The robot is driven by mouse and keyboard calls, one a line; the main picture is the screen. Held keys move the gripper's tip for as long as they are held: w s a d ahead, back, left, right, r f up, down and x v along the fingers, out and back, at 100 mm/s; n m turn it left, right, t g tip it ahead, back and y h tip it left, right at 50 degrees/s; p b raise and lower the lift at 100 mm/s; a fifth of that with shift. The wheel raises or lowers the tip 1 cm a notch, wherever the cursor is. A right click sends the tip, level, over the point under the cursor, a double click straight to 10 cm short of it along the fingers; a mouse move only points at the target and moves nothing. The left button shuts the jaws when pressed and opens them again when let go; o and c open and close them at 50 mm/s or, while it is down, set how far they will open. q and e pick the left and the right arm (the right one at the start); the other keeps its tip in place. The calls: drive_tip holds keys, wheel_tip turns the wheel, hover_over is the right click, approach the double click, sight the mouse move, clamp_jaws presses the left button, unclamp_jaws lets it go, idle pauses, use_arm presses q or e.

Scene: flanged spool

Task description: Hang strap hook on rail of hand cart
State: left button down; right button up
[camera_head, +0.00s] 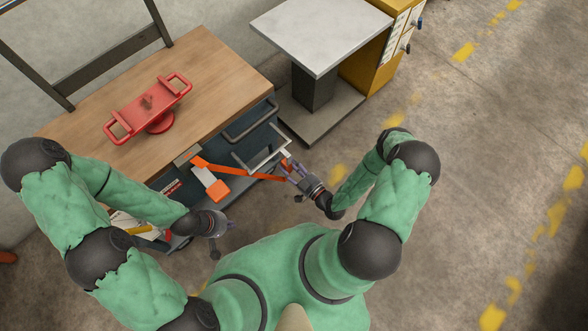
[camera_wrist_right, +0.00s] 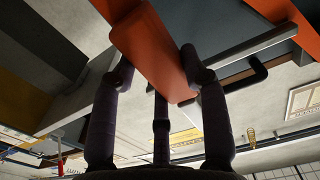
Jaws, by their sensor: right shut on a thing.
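My right gripper (camera_head: 291,172) is shut on the end of the orange strap (camera_head: 243,172), just right of the cart's front. In the right wrist view its fingers (camera_wrist_right: 160,85) sit around an orange block-like end (camera_wrist_right: 152,50). The strap runs left to an orange and white piece (camera_head: 212,184) on the dark blue hand cart (camera_head: 230,150). A light grey rail frame (camera_head: 262,153) sticks out of the cart close to the gripper; a grey bar (camera_wrist_right: 245,48) shows beside the orange end. I cannot tell whether the hook touches it. My left gripper (camera_head: 222,232) is away from the strap; its jaws are unclear.
A wooden top (camera_head: 205,70) carries a red two-handled device (camera_head: 148,108). A grey-topped pedestal table (camera_head: 320,30) and a yellow cabinet (camera_head: 372,65) stand at the back. The floor (camera_head: 480,150) to the right is free, with worn yellow markings.

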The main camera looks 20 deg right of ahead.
sight(283, 161)
drive_tip(key=shift+w+a+f, duration=0.3)
drive_tip(key=shift+w+f, duration=0.15)
drive_tip(key=shift+w, duration=0.25)
drive_tip(key=shift+w+a+f, duration=0.25)
drive_tip(key=shift+w+f, duration=0.2)
drive_tip(key=shift+w, duration=0.25)
drive_tip(key=shift+w+a+f, duration=0.3)
drive_tip(key=shift+w+f, duration=0.15)
drive_tip(key=shift+w, duration=0.25)
drive_tip(key=o, duration=1.3)
drive_tip(key=v, duration=1.2)
